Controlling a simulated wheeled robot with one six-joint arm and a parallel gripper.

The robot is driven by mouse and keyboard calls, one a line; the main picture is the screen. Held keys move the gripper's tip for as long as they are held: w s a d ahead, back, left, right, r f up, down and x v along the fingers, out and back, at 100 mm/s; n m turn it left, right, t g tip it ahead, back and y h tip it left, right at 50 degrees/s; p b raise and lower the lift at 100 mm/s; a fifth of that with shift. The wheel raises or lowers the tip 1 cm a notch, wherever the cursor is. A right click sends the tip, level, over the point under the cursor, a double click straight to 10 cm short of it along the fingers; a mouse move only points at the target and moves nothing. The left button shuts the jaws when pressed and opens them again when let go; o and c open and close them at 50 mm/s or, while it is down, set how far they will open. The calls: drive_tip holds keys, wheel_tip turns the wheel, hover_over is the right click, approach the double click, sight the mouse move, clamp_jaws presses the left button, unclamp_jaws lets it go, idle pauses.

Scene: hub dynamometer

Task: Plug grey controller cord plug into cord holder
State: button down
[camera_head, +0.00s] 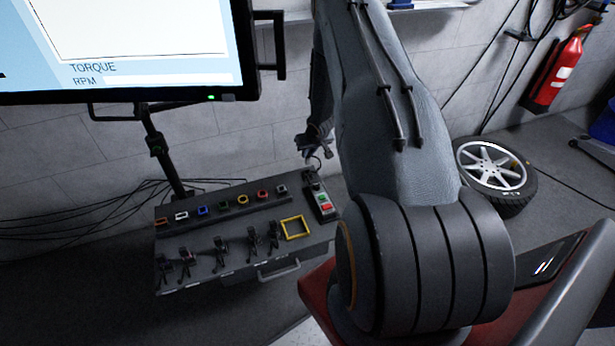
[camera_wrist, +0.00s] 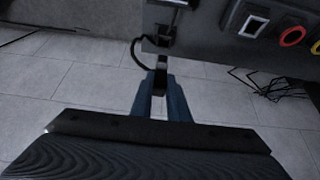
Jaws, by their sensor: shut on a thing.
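My gripper (camera_wrist: 160,85) is shut on a small dark plug (camera_wrist: 161,79), apparently the grey controller cord plug. A black cord (camera_wrist: 134,50) curves to the left of it, towards the console. In the head view my gripper (camera_head: 318,152) is above and behind the console's back right corner, by the controller (camera_head: 320,197) with green and red buttons. A grey-white rimmed socket (camera_head: 281,189) ends the coloured row; it also shows in the wrist view (camera_wrist: 254,26), up and right of my gripper, apart from the plug. I cannot tell for sure which part is the cord holder.
The console (camera_head: 185,272) carries sockets with coloured rims, several dark upright plugs or clamps (camera_head: 221,248) along the front and a yellow square frame (camera_head: 295,228). A monitor (camera_head: 150,95) hangs above left. A wheel (camera_head: 492,175) lies at right. Loose cables (camera_head: 70,225) run behind the console.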

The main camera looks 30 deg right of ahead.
sight(308, 161)
drive_tip(key=shift+f, duration=0.15)
drive_tip(key=shift+f+b, duration=1.4)
drive_tip(key=shift+f, duration=0.35)
drive_tip(key=shift+f, duration=0.3)
drive_tip(key=shift+f+b, duration=0.35)
drive_tip(key=shift+b, duration=0.05)
drive_tip(key=shift+a+f+b, duration=0.1)
drive_tip(key=shift+f+b, duration=0.55)
drive_tip(key=shift+f, duration=0.25)
drive_tip(key=c, duration=1.6)
unclamp_jaws()
drive_tip(key=shift+r, duration=0.1)
